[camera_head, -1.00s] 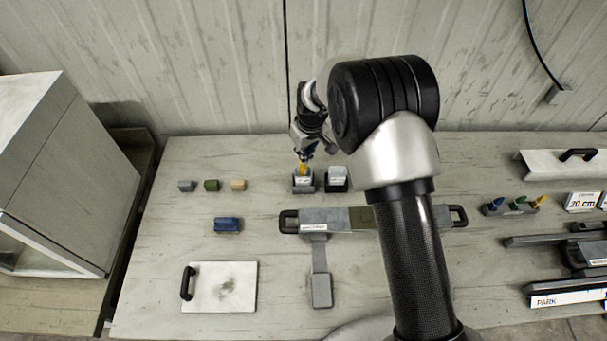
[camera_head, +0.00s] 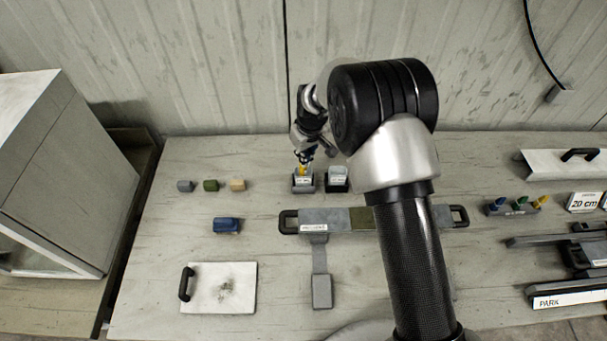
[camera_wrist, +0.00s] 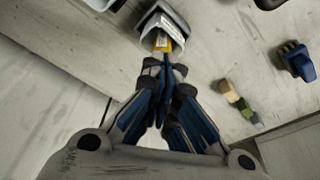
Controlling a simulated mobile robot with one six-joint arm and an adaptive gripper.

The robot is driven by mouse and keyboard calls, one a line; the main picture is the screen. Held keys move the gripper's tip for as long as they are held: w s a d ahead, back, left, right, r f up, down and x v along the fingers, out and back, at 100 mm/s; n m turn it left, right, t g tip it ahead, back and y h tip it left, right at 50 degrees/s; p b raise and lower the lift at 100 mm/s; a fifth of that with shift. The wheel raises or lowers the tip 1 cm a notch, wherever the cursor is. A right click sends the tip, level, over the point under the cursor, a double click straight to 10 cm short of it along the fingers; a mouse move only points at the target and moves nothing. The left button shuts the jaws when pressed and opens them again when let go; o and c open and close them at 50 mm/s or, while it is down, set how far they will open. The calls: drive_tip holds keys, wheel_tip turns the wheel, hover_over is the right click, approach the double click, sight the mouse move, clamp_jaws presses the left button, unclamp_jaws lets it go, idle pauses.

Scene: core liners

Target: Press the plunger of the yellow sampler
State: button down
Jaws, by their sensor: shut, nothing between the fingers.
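The yellow sampler (camera_head: 303,170) stands in a small grey holder with a white label (camera_head: 304,181) at the back of the table. In the wrist view its yellow part (camera_wrist: 163,43) shows at the mouth of a white-and-grey cup (camera_wrist: 157,22). My gripper (camera_head: 305,157) is directly above the sampler, pointing down, with its fingers together and nothing between them. In the wrist view the closed fingertips (camera_wrist: 166,70) are right at the yellow part's near end. Whether they touch it, and how far the plunger is in, I cannot tell; the fingers partly cover it.
A second, dark holder with a pale top (camera_head: 337,178) stands close on the right. Grey, green and tan blocks (camera_head: 211,185) and a blue block (camera_head: 227,225) lie left. A long grey liner with black handles (camera_head: 335,220) lies in front, partly behind my arm.

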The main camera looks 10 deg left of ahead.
drive_tip(key=shift+s+f, duration=0.1)
drive_tip(key=shift+w+a+p+v, duration=0.2)
drive_tip(key=shift+p+v, duration=0.4)
drive_tip(key=shift+v, duration=0.55)
drive_tip(key=shift+w+a+p+v, duration=0.15)
drive_tip(key=shift+p+v, duration=0.45)
drive_tip(key=shift+v, duration=0.6)
drive_tip(key=shift+w+a+p+v, duration=0.2)
drive_tip(key=shift+p+v, duration=0.4)
drive_tip(key=shift+v, duration=0.55)
drive_tip(key=shift+w, duration=0.1)
